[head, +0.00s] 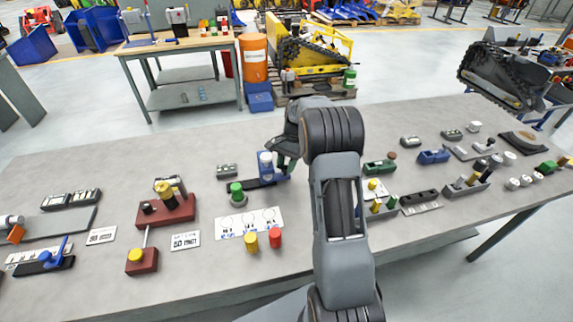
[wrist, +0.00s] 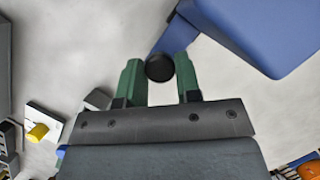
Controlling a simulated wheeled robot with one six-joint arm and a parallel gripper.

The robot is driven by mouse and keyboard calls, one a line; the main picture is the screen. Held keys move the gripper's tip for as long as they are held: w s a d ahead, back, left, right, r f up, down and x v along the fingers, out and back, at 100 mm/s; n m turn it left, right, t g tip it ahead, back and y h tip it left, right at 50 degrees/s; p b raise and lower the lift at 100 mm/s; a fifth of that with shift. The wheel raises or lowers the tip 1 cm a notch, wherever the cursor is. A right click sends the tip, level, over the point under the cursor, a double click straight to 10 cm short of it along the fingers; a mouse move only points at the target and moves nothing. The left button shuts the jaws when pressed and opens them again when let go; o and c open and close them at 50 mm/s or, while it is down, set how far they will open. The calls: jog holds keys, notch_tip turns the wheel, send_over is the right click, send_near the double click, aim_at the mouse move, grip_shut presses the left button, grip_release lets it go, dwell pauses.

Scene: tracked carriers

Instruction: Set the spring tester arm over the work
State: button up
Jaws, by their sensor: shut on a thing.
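The spring tester shows in the head view as a blue post (head: 271,172) with a white cylinder, on a dark base, left of my wrist. My gripper (head: 284,160) reaches it from the right, and its tips are partly hidden. In the wrist view my gripper's green fingers (wrist: 160,78) are closed on a round black knob (wrist: 160,68). A narrow blue part lies behind the knob, probably the tester arm, and a large blue block (wrist: 270,30) fills the upper right. A green cylinder (head: 237,188) stands on a disc left of the base; I cannot tell whether the arm is over it.
A printed white card (head: 249,222) lies in front, with yellow (head: 250,242) and red (head: 275,237) cylinders at its edge. Red fixtures (head: 165,213) stand to the left. Green and blue blocks and several small parts crowd the right. Bare tabletop lies behind the tester.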

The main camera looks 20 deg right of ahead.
grip_shut()
jog(key=a, duration=0.3)
jog(key=w+a+p, duration=0.1)
jog(key=a, duration=0.2)
jog(key=w+a, duration=0.1)
jog(key=a, duration=0.3)
jog(key=shift+a, duration=0.1)
jog(key=o, duration=0.7)
grip_release()
jog(key=shift+w+a, duration=0.1)
jog(key=shift+a, duration=0.1)
jog(key=shift+o, duration=0.9)
jog(key=shift+d, duration=0.2)
jog(key=v, duration=1.3)
jog(key=shift+d+r, duration=0.2)
jog(key=shift+r, duration=0.15)
